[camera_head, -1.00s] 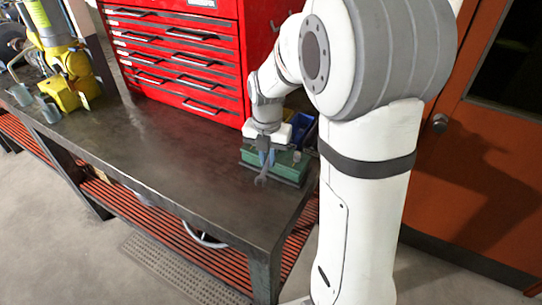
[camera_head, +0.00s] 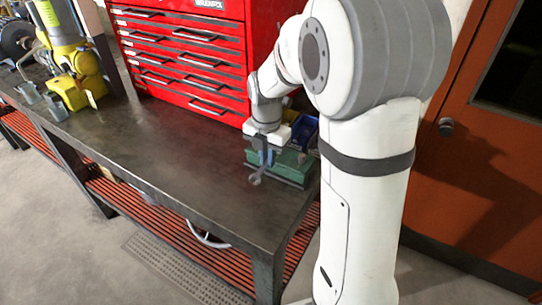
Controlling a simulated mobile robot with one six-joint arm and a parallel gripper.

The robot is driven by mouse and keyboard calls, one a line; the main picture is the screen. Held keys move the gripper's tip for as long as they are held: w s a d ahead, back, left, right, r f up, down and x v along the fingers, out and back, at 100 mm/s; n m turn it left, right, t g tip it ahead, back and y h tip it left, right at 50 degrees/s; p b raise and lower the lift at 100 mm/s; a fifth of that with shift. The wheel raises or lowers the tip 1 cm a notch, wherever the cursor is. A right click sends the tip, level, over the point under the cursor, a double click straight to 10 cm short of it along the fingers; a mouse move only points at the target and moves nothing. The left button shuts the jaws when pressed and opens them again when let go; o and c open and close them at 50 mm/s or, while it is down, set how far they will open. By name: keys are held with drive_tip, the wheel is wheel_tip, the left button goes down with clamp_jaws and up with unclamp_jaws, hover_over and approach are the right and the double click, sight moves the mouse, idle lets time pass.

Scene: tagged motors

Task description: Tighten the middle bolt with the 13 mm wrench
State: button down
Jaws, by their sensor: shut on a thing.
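My gripper (camera_head: 262,152) is shut on a grey wrench (camera_head: 256,178), which hangs with its open end downward in front of a green box. The wrench's size mark is too small to read. The gripper is over the right end of the dark workbench (camera_head: 165,150). At the far left of the bench stands a yellow machine (camera_head: 75,75) with grey metal parts (camera_head: 55,107) at its front. I cannot make out any bolts on it.
The green box (camera_head: 292,168) and a blue bin (camera_head: 303,132) sit at the bench's right end. A red tool chest (camera_head: 190,55) stands along the back. The middle of the bench top is clear. An orange door (camera_head: 470,170) is at the right.

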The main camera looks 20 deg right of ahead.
drive_tip(key=shift+w+a+m, duration=0.35)
drive_tip(key=shift+w+m, duration=0.05)
drive_tip(key=shift+m, duration=0.3)
drive_tip(key=shift+w, duration=0.1)
drive_tip(key=shift+w+a+m, duration=0.35)
drive_tip(key=shift+w+m, duration=0.05)
drive_tip(key=shift+m, duration=0.6)
drive_tip(key=shift+s+d+n, duration=0.15)
drive_tip(key=shift+s+n, duration=0.05)
drive_tip(key=shift+n, duration=0.2)
drive_tip(key=shift+r, duration=0.1)
drive_tip(key=shift+s+d+f, duration=0.1)
drive_tip(key=shift+s+f, duration=0.1)
